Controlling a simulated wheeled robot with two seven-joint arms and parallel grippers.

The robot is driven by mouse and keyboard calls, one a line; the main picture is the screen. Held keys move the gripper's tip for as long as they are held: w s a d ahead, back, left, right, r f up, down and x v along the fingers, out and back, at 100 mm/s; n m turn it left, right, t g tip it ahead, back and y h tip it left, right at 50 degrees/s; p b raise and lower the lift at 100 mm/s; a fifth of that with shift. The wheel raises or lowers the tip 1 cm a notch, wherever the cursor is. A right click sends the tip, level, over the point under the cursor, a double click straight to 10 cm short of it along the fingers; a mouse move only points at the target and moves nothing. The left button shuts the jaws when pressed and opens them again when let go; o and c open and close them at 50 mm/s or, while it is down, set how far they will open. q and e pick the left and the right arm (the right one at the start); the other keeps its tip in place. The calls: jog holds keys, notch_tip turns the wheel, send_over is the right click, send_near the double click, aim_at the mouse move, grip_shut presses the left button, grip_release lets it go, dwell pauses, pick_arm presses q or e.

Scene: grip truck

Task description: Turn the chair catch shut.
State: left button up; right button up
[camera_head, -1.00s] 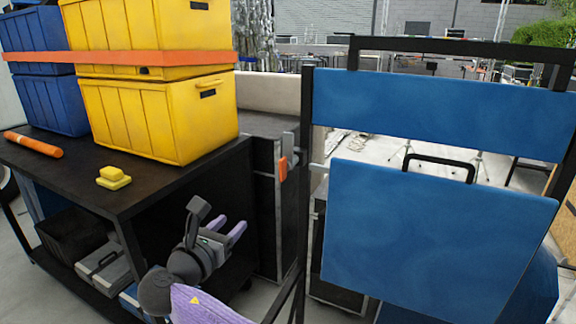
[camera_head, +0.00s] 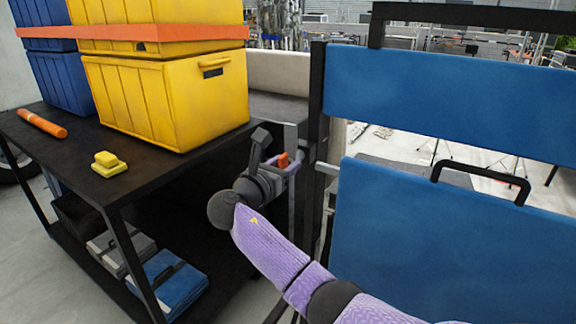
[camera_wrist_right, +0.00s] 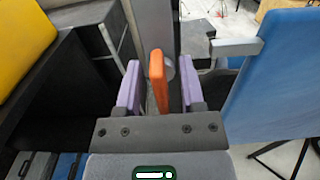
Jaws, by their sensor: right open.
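The chair catch is an orange handle (camera_head: 282,160) on a grey metal plate (camera_head: 291,138), beside the dark upright post of the blue chair (camera_head: 430,110). My right gripper (camera_head: 285,166) is at the catch. In the right wrist view the orange handle (camera_wrist_right: 157,80) stands upright between the two purple fingers of the right gripper (camera_wrist_right: 157,88). The fingers are open, with a visible gap on each side of the handle. The chair's blue panel (camera_wrist_right: 275,70) is to the right in that view. My left gripper does not show.
A black cart (camera_head: 165,158) stands at the left with yellow crates (camera_head: 170,100), blue crates, an orange roll (camera_head: 42,123) and a yellow block (camera_head: 108,164) on top. A grey bar (camera_wrist_right: 236,46) sticks out near the right finger in the wrist view.

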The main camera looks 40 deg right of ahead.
jog(key=shift+w+d, duration=0.15)
jog(key=shift+d, duration=0.5)
grip_shut()
dwell(0.4)
dwell(0.5)
